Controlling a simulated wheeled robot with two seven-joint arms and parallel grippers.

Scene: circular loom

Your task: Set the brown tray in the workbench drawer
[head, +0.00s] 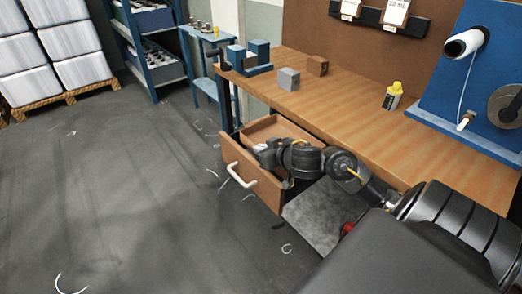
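The workbench drawer (243,183) is pulled open under the left end of the bench, its front panel and pale handle (241,177) facing left. A light brown, wall-like surface (262,129) shows at the drawer's far side. I cannot tell whether it is the brown tray or the drawer's own wall, and no other brown tray stands out. My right gripper (264,152) is over the drawer opening, just behind the front panel. Its fingertips are small and dark, and what lies between them cannot be made out. My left gripper is not in view.
A grey panel (318,215) lies below the bench. The floor at left is mostly clear.

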